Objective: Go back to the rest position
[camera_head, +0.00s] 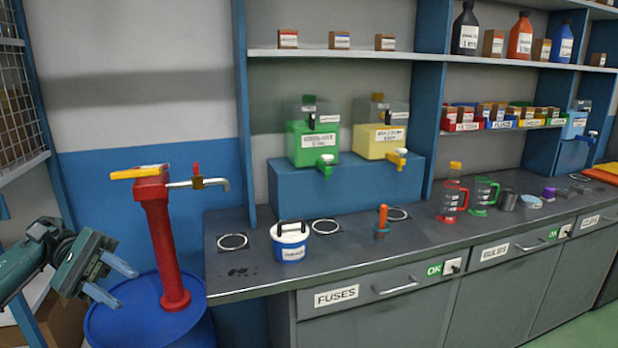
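My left gripper (112,281) is at the lower left of the head view. Its two pale blue fingers are spread apart with nothing between them, so it is open. It is left of the red hand pump (158,240) and apart from it in the picture. My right gripper is not in the head view.
The pump stands on a blue drum (130,320). A dark counter (265,277) with drawers runs right, holding a white and blue bucket (290,242), a green dispenser (310,140), a yellow dispenser (380,140) and jugs. A wire-mesh rack (15,90) stands at far left.

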